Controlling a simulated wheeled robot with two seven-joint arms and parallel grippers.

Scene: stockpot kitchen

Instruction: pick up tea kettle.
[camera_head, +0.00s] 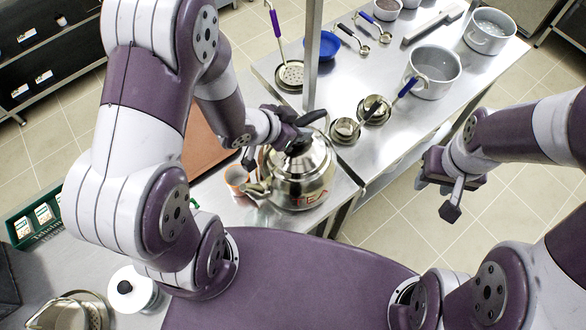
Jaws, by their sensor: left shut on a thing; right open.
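The tea kettle (308,178) is a shiny metal pot with a spout pointing left and the letters TEA on its side. It appears to stand near the corner of the steel table in front of me. My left gripper (297,137) is at the top of the kettle, shut on it by the dark handle (312,118). The fingers partly hide the handle and lid. I cannot tell whether the kettle's base is clear of the table. My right gripper (442,190) is open and empty, over the floor to the right of the kettle.
A small orange-and-white cup (236,178) stands close left of the kettle's spout. Ladles (345,129) lie behind it to the right. A vertical post (312,60) rises behind the kettle.

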